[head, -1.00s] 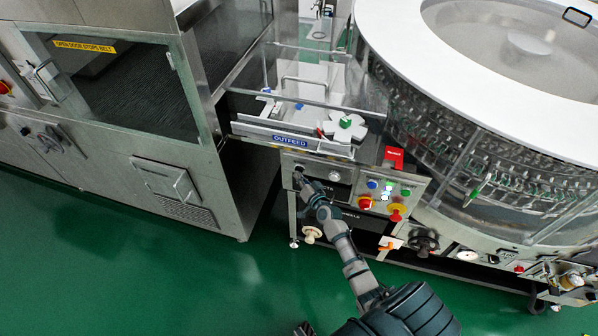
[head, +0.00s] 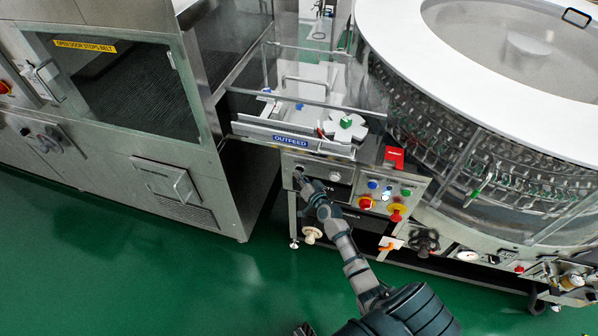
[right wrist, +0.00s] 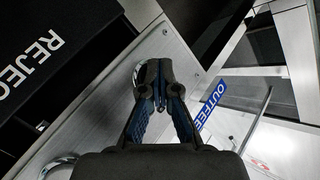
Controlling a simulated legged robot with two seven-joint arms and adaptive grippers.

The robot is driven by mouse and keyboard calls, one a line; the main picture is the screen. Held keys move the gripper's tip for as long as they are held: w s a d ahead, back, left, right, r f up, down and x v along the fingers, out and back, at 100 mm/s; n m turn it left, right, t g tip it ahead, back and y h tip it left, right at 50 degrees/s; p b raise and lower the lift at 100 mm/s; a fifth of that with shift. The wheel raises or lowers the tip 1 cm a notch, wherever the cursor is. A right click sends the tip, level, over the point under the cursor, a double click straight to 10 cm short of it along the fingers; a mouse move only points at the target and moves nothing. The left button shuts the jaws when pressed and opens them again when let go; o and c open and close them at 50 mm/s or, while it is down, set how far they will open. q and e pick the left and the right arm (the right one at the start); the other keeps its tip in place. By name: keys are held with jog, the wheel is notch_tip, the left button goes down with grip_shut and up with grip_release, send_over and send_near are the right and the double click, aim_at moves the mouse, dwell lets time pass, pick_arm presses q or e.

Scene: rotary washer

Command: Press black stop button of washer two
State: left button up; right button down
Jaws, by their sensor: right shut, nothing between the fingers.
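The washer's control panel (head: 345,178) sits below the blue OUTFEED sign (head: 290,140). My right gripper (head: 299,177) is shut and empty, with its fingertips at the upper left of the panel. In the right wrist view, the closed fingertips (right wrist: 152,68) are over a round control with a pale ring (right wrist: 137,78), which they mostly hide. Its colour and whether it is pushed in cannot be told. A second ringed round control (head: 335,176) is to its right on the panel. My left gripper is not seen.
A large steel cabinet (head: 120,110) is to the left, and the round washer drum (head: 470,150) is to the right. Green floor is free in front.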

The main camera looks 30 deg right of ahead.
jog(key=shift+a, duration=0.1)
jog(key=shift+s+a+r+p, duration=0.1)
jog(key=shift+s+a+p, duration=0.4)
jog(key=shift+a+p, duration=0.1)
jog(key=s+a+p, duration=0.2)
jog(key=s+a, duration=0.1)
jog(key=a, duration=0.1)
jog(key=shift+s, duration=0.15)
dwell(0.4)
jog(key=shift+d, duration=0.1)
dwell(0.4)
